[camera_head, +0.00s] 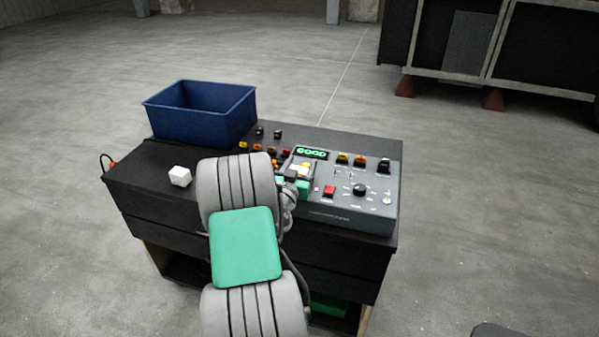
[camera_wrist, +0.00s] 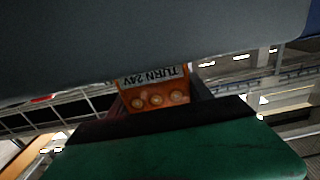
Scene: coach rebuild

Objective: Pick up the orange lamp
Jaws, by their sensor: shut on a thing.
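The orange lamp (camera_wrist: 153,99) shows in the wrist view with a pale label reading "TURN 24V" upside down and a row of three round contacts. My gripper (camera_wrist: 155,90) is shut on it, with a green part and dark pad below and a grey surface above. In the head view my gripper (camera_head: 299,180) is over the left part of the grey control box, and a small orange and white patch shows at its fingers. My arm hides part of the bench and box there. I cannot tell whether the lamp touches the box.
The grey control box (camera_head: 350,215), with a lit green display, knobs and a red button, stands on a black bench (camera_head: 135,185). Several small coloured parts (camera_head: 258,148) lie behind.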

